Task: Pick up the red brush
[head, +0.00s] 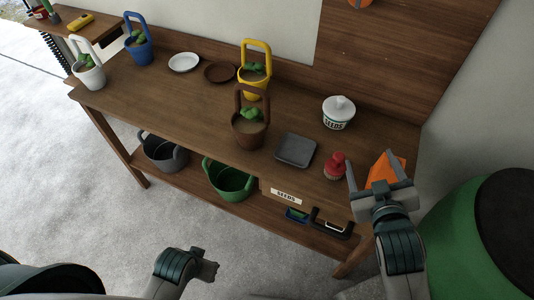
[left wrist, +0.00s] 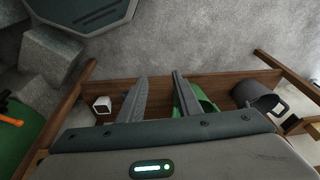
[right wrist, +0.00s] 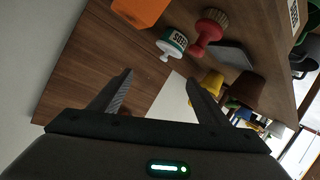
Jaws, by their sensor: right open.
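The red brush (head: 335,164) stands bristles down near the front right of the wooden bench, its red knob upward. It also shows in the right wrist view (right wrist: 206,36), beyond the fingers. My right gripper (head: 369,158) is open and empty, just right of the brush and apart from it. In the right wrist view its two fingers (right wrist: 158,78) are wide apart with nothing between them. My left gripper (head: 212,263) is low in front of the bench, far from the brush. Its fingers (left wrist: 160,77) are apart and empty in the left wrist view.
An orange object (head: 388,167) is close behind my right gripper. A white seeds jar (head: 339,116) stands behind the brush, and a grey tray (head: 296,150) lies left of it. Potted plants stand farther left. A green barrel (head: 455,240) is at the right.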

